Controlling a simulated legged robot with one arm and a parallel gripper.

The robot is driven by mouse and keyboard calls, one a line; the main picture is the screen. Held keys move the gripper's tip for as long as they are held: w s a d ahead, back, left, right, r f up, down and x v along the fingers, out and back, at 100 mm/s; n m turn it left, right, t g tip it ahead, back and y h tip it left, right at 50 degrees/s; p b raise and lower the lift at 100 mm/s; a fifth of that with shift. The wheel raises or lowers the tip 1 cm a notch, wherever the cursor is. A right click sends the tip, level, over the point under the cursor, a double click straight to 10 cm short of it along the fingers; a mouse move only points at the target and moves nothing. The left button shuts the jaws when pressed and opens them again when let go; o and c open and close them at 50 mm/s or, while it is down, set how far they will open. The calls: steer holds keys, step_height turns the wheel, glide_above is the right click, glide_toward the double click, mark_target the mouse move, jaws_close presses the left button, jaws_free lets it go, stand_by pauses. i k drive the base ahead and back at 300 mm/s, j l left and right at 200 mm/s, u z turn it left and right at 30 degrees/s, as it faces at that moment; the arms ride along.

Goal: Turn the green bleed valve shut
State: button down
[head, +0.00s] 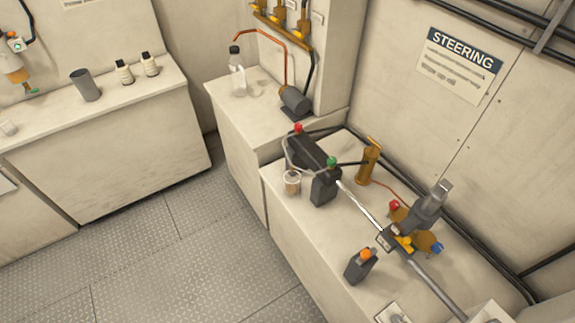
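A green knob (331,162) sits on top of a dark block (323,188) at the near end of a black cylinder (309,148) on the right-hand bench. A silver rod runs from this block toward the lower right. A red knob (298,127) is at the cylinder's far end. The green knob is too small to tell how far it is turned. I see nothing that is clearly my gripper.
The bench (285,215) also carries a clear cup (292,182), a brass cylinder (368,160), an orange-topped dark block (360,265) and a grey-and-brass fitting (425,215) with red and blue knobs. The floor (190,260) in front is clear.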

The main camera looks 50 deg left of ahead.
mark_target(332, 162)
steer(key=u, duration=1.55)
